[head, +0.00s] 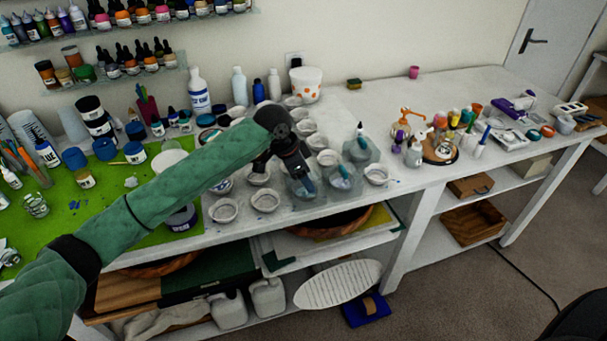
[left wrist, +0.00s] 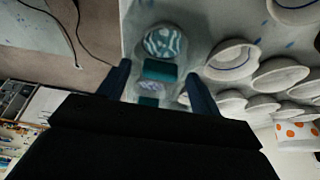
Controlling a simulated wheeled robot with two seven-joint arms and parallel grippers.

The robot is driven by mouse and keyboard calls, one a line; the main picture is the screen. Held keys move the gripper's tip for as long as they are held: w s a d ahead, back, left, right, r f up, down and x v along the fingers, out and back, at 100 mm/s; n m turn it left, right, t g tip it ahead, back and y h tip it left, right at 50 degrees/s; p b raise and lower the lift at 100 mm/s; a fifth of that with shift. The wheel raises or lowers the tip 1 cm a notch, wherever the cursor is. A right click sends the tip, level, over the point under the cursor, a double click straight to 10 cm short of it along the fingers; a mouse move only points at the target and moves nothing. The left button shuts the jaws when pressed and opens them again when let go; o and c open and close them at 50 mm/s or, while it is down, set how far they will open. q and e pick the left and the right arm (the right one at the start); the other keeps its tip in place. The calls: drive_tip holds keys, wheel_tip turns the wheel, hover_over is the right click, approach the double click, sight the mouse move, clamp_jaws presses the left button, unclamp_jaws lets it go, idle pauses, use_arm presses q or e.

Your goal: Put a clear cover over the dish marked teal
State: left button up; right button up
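My left gripper (left wrist: 158,88) hangs low over the small dishes near the table's front edge; it also shows in the head view (head: 306,184). Its fingers are spread apart, pointing down. In the left wrist view, a round thing with a teal and white swirl (left wrist: 165,42) lies just beyond the fingertips, and a dark teal block (left wrist: 160,70) shows between the fingers. In the head view, a see-through shape (head: 298,195) shows around my left fingertips. A similar see-through shape with teal in it (head: 343,180) stands just to the right. I cannot clearly tell covers from dishes. My right gripper is out of view.
Several white dishes (head: 265,200) crowd the table around my gripper. A bottle with a dark tip (head: 360,143) stands behind on the right. A white cup with orange spots (head: 306,84) stands at the back.

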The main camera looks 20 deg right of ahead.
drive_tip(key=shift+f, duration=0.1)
use_arm(q)
drive_tip(key=shift+a+r, duration=0.1)
drive_tip(key=shift+r, duration=0.2)
drive_tip(key=b+v, duration=0.2)
drive_tip(key=v, duration=0.5)
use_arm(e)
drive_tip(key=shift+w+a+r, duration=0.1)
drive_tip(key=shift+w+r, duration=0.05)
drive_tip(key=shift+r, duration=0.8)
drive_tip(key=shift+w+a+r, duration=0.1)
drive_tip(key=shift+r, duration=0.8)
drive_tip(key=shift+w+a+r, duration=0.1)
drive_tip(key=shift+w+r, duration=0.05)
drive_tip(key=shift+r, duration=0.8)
use_arm(q)
drive_tip(key=shift+a, duration=0.1)
